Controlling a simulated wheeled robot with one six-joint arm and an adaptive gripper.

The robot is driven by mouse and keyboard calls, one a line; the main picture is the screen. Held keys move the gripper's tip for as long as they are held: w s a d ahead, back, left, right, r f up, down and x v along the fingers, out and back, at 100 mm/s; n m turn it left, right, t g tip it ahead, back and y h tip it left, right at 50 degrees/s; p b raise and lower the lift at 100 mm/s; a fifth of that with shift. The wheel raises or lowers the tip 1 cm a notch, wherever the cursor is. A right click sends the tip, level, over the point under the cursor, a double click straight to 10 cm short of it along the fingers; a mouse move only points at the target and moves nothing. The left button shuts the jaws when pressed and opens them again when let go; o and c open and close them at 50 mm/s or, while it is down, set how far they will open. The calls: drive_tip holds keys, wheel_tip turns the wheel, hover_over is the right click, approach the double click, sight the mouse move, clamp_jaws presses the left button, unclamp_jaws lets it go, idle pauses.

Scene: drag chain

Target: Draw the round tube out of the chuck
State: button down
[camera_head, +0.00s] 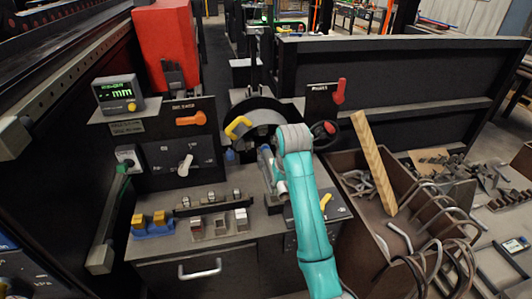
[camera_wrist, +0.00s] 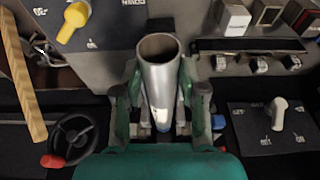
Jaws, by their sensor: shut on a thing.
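The round tube (camera_wrist: 160,75) is a grey metal pipe with its open end facing up in the wrist view. My gripper (camera_wrist: 160,112) has a finger on each side of it and is shut on it. In the head view my gripper (camera_head: 268,165) is in front of the dark round housing with a yellow handle (camera_head: 238,127), and a short grey length of the tube (camera_head: 282,188) shows beside my arm. The tube's far end is hidden behind my gripper. I cannot make out the chuck's jaws, or whether the tube is still inside them.
A handwheel with a red knob (camera_wrist: 72,140) is at left in the wrist view. A panel with a white lever (camera_wrist: 278,112) is at right. In the head view a brown bin (camera_head: 350,175) with bent tubes and a wooden bar (camera_head: 374,162) stands right of my arm.

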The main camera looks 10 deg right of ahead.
drive_tip(key=c, duration=0.6)
unclamp_jaws()
drive_tip(key=shift+o, duration=0.2)
